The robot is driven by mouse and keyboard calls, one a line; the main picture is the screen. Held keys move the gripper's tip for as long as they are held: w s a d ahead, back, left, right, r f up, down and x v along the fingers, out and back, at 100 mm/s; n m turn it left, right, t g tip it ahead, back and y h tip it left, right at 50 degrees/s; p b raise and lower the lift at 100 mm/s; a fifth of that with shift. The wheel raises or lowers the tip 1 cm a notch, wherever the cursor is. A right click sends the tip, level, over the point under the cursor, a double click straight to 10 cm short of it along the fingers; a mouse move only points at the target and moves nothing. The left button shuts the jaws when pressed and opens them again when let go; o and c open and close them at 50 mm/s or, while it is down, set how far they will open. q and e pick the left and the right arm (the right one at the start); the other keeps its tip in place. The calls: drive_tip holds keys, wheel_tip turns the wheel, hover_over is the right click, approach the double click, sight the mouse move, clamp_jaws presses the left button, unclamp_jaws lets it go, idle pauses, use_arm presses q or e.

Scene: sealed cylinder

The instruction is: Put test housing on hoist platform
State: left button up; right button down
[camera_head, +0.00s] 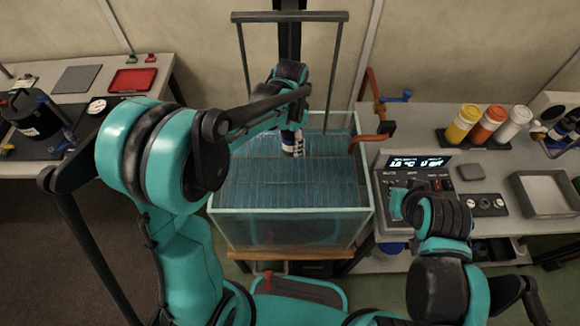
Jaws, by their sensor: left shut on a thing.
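My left gripper (291,127) reaches over the glass tank and is shut on a small dark-and-white cylinder, which looks like the test housing (292,147). The housing hangs roughly upright below the gripper, over the wire grid of the hoist platform (270,185). I cannot tell whether its bottom touches the grid. The platform lies inside the tank, below a dark hoist frame (290,16). My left forearm hides part of the tank's back left. My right gripper (397,204) is by the control panel; its fingers are too unclear to read.
The glass tank (290,229) has raised walls around the grid. An orange handle (371,137) stands at its right back. On the right bench are a lit control panel (418,163), several colored bottles (488,125) and a metal tray (543,193). A red tray (133,79) lies at left.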

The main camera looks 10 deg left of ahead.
use_arm(q)
drive_tip(key=w+d+r+m+p, duration=0.2)
drive_tip(key=w+d+r+m, duration=0.1)
drive_tip(key=d+m, duration=0.55)
drive_tip(key=shift+m, duration=0.25)
drive_tip(key=s+a+f, duration=0.2)
drive_tip(key=s, duration=0.1)
drive_tip(key=s+a+f+b, duration=0.1)
drive_tip(key=s+a+f, duration=0.1)
drive_tip(key=s+a, duration=0.1)
drive_tip(key=s+a+f+b, duration=0.1)
drive_tip(key=s+a+f, duration=0.1)
drive_tip(key=s, duration=0.1)
drive_tip(key=shift+s+a+f, duration=0.1)
drive_tip(key=shift+a+f, duration=0.05)
drive_tip(key=shift+f, duration=0.1)
drive_tip(key=shift+f+b, duration=0.9)
drive_tip(key=shift+f, duration=1.15)
drive_tip(key=shift+s, duration=0.1)
drive_tip(key=shift+f, duration=0.15)
drive_tip(key=o, duration=1.6)
